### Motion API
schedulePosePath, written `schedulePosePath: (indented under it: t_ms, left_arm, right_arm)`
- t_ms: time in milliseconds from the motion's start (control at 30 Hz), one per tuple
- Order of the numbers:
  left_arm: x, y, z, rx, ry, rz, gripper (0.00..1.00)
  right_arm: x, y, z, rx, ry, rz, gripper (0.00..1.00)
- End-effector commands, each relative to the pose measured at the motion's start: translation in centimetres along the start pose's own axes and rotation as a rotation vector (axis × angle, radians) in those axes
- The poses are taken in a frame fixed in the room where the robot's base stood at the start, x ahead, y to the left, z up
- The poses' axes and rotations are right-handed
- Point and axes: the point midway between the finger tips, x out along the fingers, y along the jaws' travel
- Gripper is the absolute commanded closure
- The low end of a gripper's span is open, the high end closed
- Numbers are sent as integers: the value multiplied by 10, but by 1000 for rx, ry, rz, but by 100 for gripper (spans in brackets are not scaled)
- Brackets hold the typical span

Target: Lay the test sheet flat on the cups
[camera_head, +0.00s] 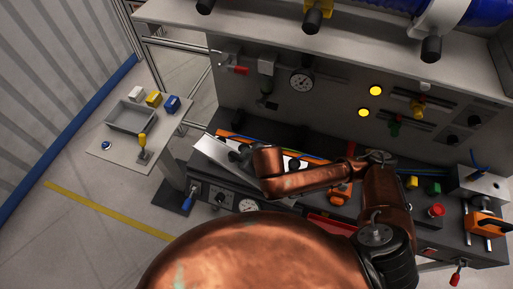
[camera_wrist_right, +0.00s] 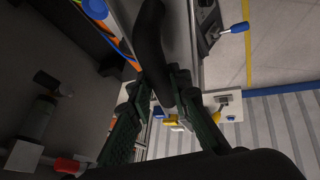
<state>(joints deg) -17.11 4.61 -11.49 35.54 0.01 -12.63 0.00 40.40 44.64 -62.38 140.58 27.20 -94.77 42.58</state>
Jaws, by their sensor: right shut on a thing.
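The test sheet is a light grey plate (camera_head: 214,160), tilted, near the left end of the drive unit's bench. My right gripper (camera_head: 240,154) is at the plate's right side, partly hidden by my copper arm. In the right wrist view, my right gripper's dark green fingers (camera_wrist_right: 168,108) are shut on a black curved handle (camera_wrist_right: 149,45), with the grey plate (camera_wrist_right: 182,35) behind it. I cannot make out the cups; the plate and my arm cover part of the bench. My left gripper is not in view.
The drive unit's panel (camera_head: 330,115) with a gauge, yellow lamps and valves rises behind the plate. A small side table (camera_head: 108,155) at the left holds a grey tray (camera_head: 130,117), small coloured blocks and a yellow-handled tool (camera_head: 143,148). Open floor lies at the lower left.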

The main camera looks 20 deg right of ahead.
Motion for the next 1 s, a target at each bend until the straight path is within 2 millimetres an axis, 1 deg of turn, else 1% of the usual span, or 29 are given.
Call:
schedulePosePath:
  t_ms: [33,100,167,300,400,500,567,667,800,1000]
  left_arm:
    - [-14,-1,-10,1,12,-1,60]
    - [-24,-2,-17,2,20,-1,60]
    - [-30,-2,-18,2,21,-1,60]
    - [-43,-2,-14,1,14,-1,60]
    - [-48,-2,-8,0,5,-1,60]
    - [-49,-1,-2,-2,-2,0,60]
    - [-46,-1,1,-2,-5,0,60]
    - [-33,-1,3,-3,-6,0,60]
    - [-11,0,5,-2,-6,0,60]
    - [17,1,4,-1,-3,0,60]
  right_arm:
    - [-12,10,4,-21,8,-17,100]
    - [-21,19,10,-68,22,-41,100]
    - [-28,27,16,-102,32,-58,100]
    - [-41,44,28,-167,52,-90,100]
    - [-47,51,35,-196,61,-105,100]
    - [-50,56,39,-214,67,-113,100]
    - [-48,57,40,-220,69,-115,100]
    - [-42,60,40,-224,72,-114,100]
    - [-33,64,38,-225,72,-113,100]
    - [-23,70,34,-222,69,-113,100]
